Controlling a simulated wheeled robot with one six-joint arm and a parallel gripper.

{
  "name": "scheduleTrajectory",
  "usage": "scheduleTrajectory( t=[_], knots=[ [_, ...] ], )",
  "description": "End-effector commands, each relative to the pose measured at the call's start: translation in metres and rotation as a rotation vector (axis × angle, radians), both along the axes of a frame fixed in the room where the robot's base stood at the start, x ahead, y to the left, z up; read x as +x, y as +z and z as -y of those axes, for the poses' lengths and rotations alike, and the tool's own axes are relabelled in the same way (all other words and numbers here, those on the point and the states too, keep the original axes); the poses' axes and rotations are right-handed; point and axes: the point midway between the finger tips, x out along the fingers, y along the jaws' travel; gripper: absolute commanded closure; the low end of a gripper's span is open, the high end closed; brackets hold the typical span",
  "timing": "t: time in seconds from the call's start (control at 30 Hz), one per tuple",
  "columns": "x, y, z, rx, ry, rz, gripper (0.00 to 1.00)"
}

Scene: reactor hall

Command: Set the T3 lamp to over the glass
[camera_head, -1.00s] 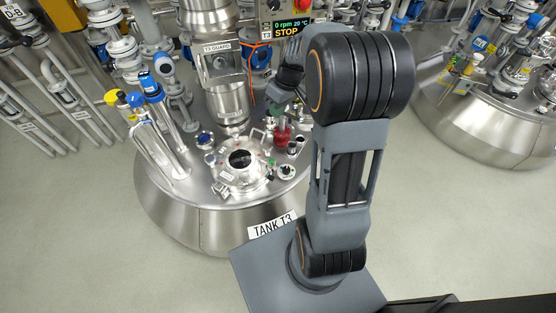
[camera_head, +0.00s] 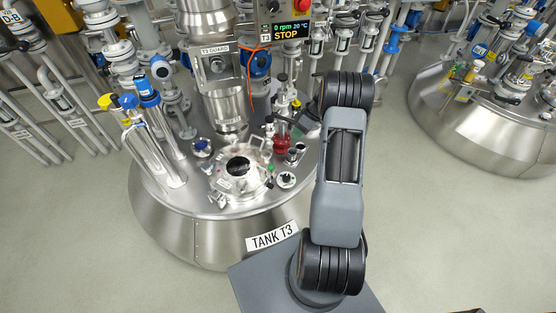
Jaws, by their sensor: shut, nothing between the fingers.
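The steel top of tank T3 (camera_head: 212,205) stands in front of me. On it is a round clamped port with a dark centre (camera_head: 238,166), which looks like the glass; whether it is glazed is too small to tell. I cannot tell for certain which of the small fittings around it is the lamp. My gripper (camera_head: 308,122) is a small dark shape left of my arm's elbow, above the right side of the tank top, near a red fitting (camera_head: 283,140). It is shut and empty. My arm hides most of it, so I cannot tell whether it touches anything.
The T3 guard column (camera_head: 222,75) rises behind the port. A panel (camera_head: 287,28) reads "0 rpm 20 °C STOP". Tall pipes with blue and yellow caps (camera_head: 148,95) stand on the left. A small capped fitting (camera_head: 286,180) is right of the port. Another tank (camera_head: 480,130) stands right.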

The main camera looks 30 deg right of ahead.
Motion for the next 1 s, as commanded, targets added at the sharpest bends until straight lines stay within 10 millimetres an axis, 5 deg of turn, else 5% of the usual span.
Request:
scheduleTrajectory(
  t=[0.27, 0.7, 1.0],
  knots=[
    [0.001, -0.018, -0.013, 0.002, 0.0, -0.003, 1.0],
    [0.005, -0.085, -0.058, 0.0, 0.002, -0.003, 1.0],
    [-0.013, -0.088, -0.084, 0.0, 0.001, -0.001, 1.0]
  ],
)
